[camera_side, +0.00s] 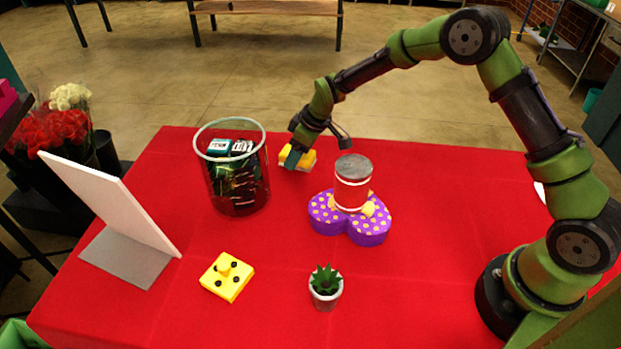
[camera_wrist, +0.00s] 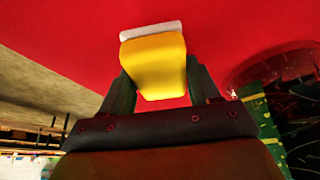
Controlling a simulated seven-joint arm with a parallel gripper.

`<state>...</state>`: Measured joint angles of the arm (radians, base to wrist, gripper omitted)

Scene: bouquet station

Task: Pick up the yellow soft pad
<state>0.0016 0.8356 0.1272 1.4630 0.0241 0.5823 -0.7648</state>
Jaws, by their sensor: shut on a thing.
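The yellow soft pad (camera_side: 298,157) is at the back of the red table, behind the purple spotted box, with a pale layer on its lower side. In the wrist view the yellow soft pad (camera_wrist: 158,62) sits between the fingers, its pale edge at the far end. My gripper (camera_wrist: 160,85) is shut on it, one finger at each side. In the side view my gripper (camera_side: 292,157) reaches down to the pad and hides part of it. I cannot tell whether the pad touches the table.
A clear bin (camera_side: 238,180) of dark packets stands just left of my gripper. A purple heart-shaped box (camera_side: 350,228) bears a red canister (camera_side: 352,185). A yellow block with black spots (camera_side: 228,276), a small potted plant (camera_side: 325,288) and a white panel (camera_side: 110,200) stand nearer the front.

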